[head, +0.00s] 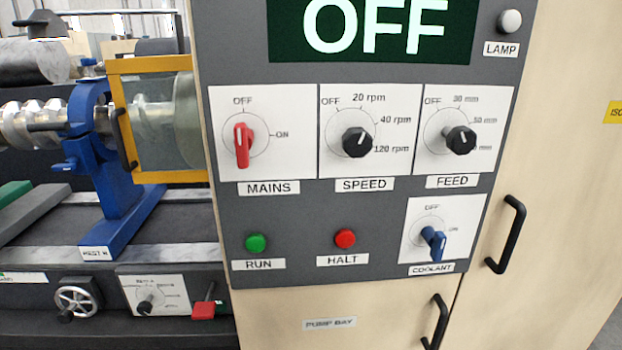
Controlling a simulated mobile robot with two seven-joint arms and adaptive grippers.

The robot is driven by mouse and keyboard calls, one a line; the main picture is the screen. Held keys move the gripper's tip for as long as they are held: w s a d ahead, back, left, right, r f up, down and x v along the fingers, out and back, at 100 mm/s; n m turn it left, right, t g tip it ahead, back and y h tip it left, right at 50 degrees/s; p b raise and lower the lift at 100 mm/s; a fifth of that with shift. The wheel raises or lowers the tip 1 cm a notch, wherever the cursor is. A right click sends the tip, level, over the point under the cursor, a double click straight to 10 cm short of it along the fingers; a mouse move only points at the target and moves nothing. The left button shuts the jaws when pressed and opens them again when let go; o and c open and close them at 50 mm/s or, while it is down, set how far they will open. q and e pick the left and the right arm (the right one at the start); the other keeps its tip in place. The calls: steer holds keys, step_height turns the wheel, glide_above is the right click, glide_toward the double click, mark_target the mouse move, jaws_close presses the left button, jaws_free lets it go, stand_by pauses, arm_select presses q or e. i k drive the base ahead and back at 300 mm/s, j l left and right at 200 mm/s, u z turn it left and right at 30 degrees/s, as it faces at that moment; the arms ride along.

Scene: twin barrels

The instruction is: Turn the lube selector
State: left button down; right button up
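No label reading "lube" is legible in the head view. A small black selector knob (146,305) sits on a white plate on the front of the machine bed at lower left; its print is too small to read surely. On the grey panel are the red MAINS handle (243,143), upright toward OFF, the black SPEED knob (357,141), the black FEED knob (460,140) and the blue COOLANT handle (434,243). The exact settings of the last three are hard to tell. Neither of my grippers is in view.
The grey panel (305,215) has a green RUN button (256,243), a red HALT button (345,238) and an OFF display (375,28). A handwheel (77,299) and a red-based lever (204,310) flank the small selector. Black door handles (508,235) stick out.

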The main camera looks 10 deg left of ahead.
mark_target(145, 308)
steer(key=u, duration=1.4)
